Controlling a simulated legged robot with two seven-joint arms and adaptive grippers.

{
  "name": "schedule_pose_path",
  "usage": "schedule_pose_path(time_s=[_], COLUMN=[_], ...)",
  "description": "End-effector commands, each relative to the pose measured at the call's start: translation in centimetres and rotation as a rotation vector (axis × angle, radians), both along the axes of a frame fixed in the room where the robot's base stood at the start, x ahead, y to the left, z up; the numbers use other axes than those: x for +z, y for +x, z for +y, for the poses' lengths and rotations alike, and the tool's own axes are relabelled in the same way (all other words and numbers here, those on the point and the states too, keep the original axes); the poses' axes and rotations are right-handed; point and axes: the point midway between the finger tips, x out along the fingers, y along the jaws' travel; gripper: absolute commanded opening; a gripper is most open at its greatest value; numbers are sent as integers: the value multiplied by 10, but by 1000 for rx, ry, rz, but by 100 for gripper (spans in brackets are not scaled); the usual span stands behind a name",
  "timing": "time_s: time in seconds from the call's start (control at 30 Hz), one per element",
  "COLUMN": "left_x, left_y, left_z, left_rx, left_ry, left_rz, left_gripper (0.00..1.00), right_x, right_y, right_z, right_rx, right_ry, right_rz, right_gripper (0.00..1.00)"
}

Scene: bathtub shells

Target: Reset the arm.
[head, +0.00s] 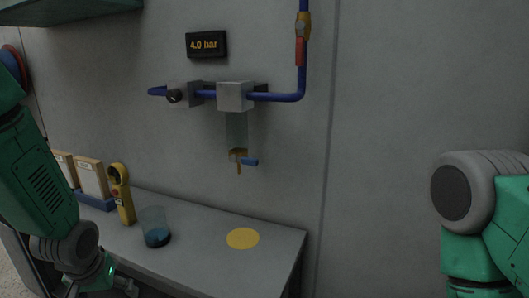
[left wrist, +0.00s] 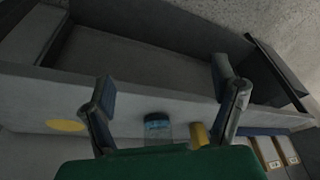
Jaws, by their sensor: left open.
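My left gripper (head: 122,284) is at the lower left of the head view, in front of the bench's near edge. In the left wrist view my left gripper (left wrist: 168,98) has its two fingers spread wide with nothing between the tips. My left arm (head: 35,165) comes down from the left edge. My right arm (head: 490,215) shows at the right edge of the head view; its gripper is out of frame.
The grey bench (head: 200,262) holds a clear cup with dark blue contents (head: 156,229), a yellow handheld device (head: 122,195), a yellow disc (head: 243,238) and boxes in a blue rack (head: 98,201). Blue piping (head: 280,97) and a "4.0 bar" display (head: 206,45) are on the wall.

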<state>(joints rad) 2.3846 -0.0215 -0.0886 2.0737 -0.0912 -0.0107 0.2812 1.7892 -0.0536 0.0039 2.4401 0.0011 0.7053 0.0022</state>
Motion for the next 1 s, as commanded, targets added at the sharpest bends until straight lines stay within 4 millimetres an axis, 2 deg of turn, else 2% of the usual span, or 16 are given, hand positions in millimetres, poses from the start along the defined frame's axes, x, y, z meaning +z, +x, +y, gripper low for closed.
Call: schedule_pose_path(time_s=[0.03,0.17,0.23,0.3,0.4,0.5,0.6,0.73,1.0], left_x=[-17,-61,-88,-117,-150,-168,-176,-180,-181], left_y=[-12,-48,-77,-115,-174,-224,-257,-274,-275], left_z=[-2,-12,-20,-27,-39,-46,-48,-49,-48], left_rx=[-13,-56,-89,-126,-183,-225,-256,-273,-276], left_ry=[-4,-9,-11,-16,-21,-27,-32,-37,-38], left_rz=[21,65,99,136,188,226,249,259,259], left_gripper=[80,80,80,80,80,80,80,80,80], right_x=[0,0,0,0,0,0,0,0,0], right_y=[0,0,0,0,0,0,0,0,0], right_z=[0,1,1,1,1,0,0,0,1], right_rx=[1,2,2,2,2,1,1,1,2], right_ry=[1,1,1,1,1,1,0,0,1], right_rz=[1,1,1,1,1,1,1,1,1], right_gripper=[40,40,40,40,40,40,40,40,40])
